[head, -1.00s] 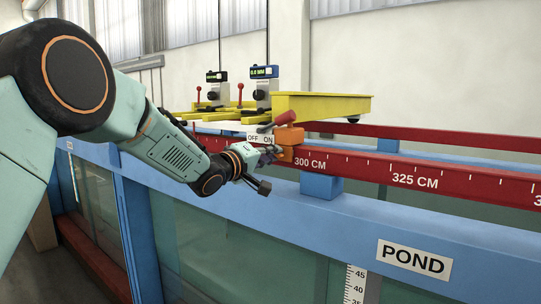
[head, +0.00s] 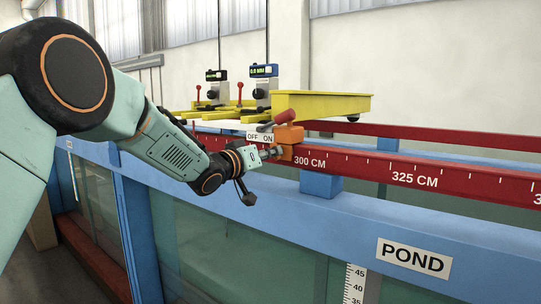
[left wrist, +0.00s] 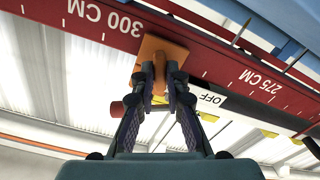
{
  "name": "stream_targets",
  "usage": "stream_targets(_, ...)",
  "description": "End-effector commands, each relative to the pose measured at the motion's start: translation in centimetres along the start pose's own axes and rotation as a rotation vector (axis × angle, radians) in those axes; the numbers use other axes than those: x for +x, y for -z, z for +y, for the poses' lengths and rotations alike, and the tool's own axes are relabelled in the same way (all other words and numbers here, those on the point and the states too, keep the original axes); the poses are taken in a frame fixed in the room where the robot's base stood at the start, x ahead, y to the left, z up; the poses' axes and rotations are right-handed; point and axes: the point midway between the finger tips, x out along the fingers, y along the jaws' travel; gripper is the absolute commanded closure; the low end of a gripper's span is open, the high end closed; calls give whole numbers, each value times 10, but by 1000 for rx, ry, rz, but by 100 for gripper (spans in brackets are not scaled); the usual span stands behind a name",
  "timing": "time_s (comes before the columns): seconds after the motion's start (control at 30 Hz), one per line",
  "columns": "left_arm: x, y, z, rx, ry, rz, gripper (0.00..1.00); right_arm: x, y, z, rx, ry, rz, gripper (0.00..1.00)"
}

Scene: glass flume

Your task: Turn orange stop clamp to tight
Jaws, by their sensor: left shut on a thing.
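The orange stop clamp (head: 290,136) sits on the red rail (head: 415,178) just left of the 300 CM mark. A red-handled lever (head: 285,117) slopes up beside its top. My left gripper (head: 276,152) reaches it from the front left and is shut on its front part. The left wrist view shows the clamp (left wrist: 160,50) just beyond my gripper's fingertips (left wrist: 160,88), with orange between them. The exact part held is mostly hidden by the fingers. My right gripper is not in view.
An OFF/ON label (head: 259,137) is left of the clamp. A yellow carriage (head: 325,106) with gauges stands behind. The blue flume edge (head: 350,216), with a POND sign (head: 413,258), runs below the rail. The space right of the clamp along the rail looks clear.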

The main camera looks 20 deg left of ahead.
Motion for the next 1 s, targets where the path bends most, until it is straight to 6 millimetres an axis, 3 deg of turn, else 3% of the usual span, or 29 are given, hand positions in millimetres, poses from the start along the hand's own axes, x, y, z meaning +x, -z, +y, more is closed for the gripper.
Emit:
stream_targets(0.5, 0, 0, -1, 428, 0, 2, 100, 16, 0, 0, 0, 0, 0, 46)
stream_targets(1.0, 0, 0, 0, 590, 0, 0, 100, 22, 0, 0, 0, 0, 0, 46)
